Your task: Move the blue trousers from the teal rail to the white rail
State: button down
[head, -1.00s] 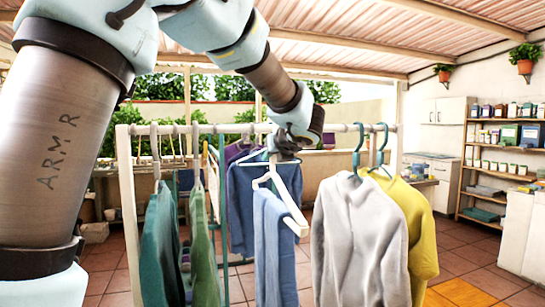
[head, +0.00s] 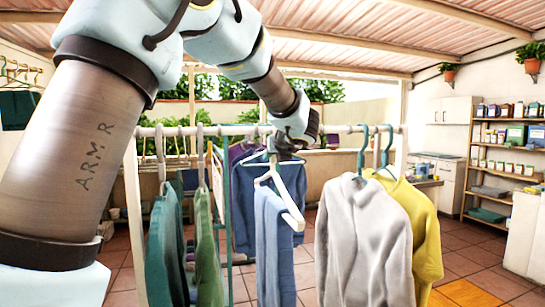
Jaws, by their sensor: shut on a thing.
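The blue trousers (head: 273,245) hang folded over a white hanger (head: 287,200). My gripper (head: 288,152) is shut at the top of this hanger, just below the white rail (head: 340,129). The gripper covers the hook, so I cannot tell whether it rests on the rail. The trousers hang in the gap between the green garments on the left and the grey hoodie on the right. A teal upright (head: 229,200), seemingly part of the teal rail, shows behind the white rail; most of that rack is hidden.
Green garments (head: 206,240) hang on the white rail's left part. A grey hoodie (head: 362,240) and a yellow top (head: 425,235) hang at its right. A blue sweater (head: 243,200) hangs behind the trousers. Wooden shelves (head: 505,155) stand at the far right.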

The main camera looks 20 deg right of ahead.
jog(key=shift+f, duration=0.15)
jog(key=shift+f+b, duration=1.1)
jog(key=shift+b, duration=0.05)
jog(key=c, duration=0.8)
grip_release()
jog(key=shift+o, duration=0.4)
jog(key=shift+f, duration=0.15)
jog(key=s, duration=0.4)
jog(key=s+a+b, duration=0.1)
jog(key=s, duration=0.3)
jog(key=s+b, duration=0.1)
jog(key=s, duration=0.3)
jog(key=shift+a, duration=0.25)
